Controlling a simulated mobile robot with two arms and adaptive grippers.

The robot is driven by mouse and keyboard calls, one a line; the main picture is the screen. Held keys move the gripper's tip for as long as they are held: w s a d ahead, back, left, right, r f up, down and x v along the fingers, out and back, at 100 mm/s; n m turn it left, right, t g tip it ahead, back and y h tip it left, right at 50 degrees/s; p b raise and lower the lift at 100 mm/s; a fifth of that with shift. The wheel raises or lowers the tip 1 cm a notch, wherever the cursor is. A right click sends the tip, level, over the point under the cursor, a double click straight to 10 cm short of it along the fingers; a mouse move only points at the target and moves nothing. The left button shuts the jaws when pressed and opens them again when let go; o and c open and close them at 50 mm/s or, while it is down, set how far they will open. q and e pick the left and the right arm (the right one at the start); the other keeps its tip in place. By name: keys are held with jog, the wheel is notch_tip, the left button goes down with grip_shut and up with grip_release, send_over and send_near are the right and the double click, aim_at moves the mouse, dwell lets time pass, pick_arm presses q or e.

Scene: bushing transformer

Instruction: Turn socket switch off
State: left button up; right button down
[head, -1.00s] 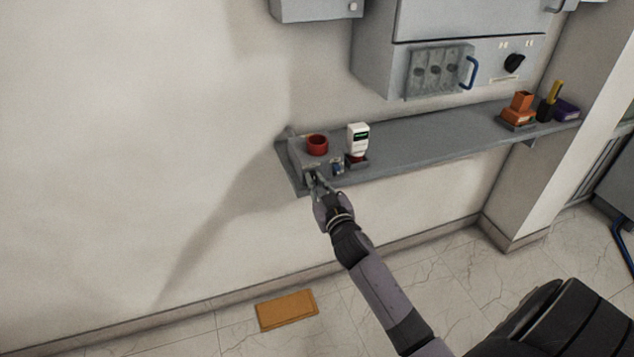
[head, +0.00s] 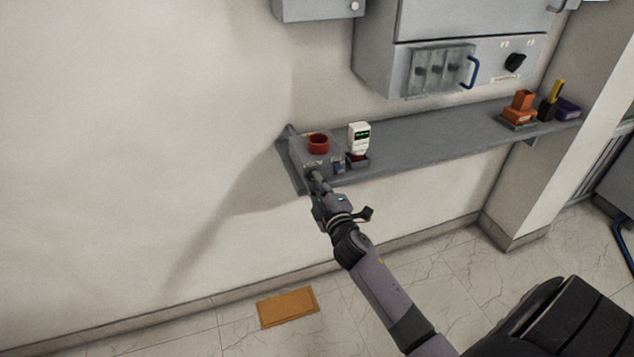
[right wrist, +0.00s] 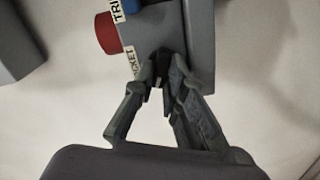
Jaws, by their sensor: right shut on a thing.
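A grey control box (head: 304,160) with a red round part on top sits at the left end of the shelf. My right gripper (head: 317,181) is at the front face of this box. In the right wrist view, its fingers (right wrist: 158,82) are shut on the black socket switch (right wrist: 158,62), beside a partly hidden label ending in "CKET" (right wrist: 131,64). The fingers cover most of the switch, so its setting cannot be read. My left gripper is not in view.
A white device (head: 358,138) stands on the grey shelf (head: 430,136) just right of the box. Orange holders (head: 520,110) and a purple tray (head: 567,108) are at the far right end. A grey cabinet (head: 375,60) hangs above. The middle of the shelf is clear.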

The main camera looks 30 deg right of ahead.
jog(key=n, duration=0.4)
jog(key=shift+f+n, duration=0.15)
jog(key=shift+n, duration=0.25)
dwell(0.4)
jog(key=c, duration=1.6)
grip_release()
jog(key=shift+c, duration=0.2)
jog(key=v, duration=1.2)
jog(key=shift+a, duration=0.1)
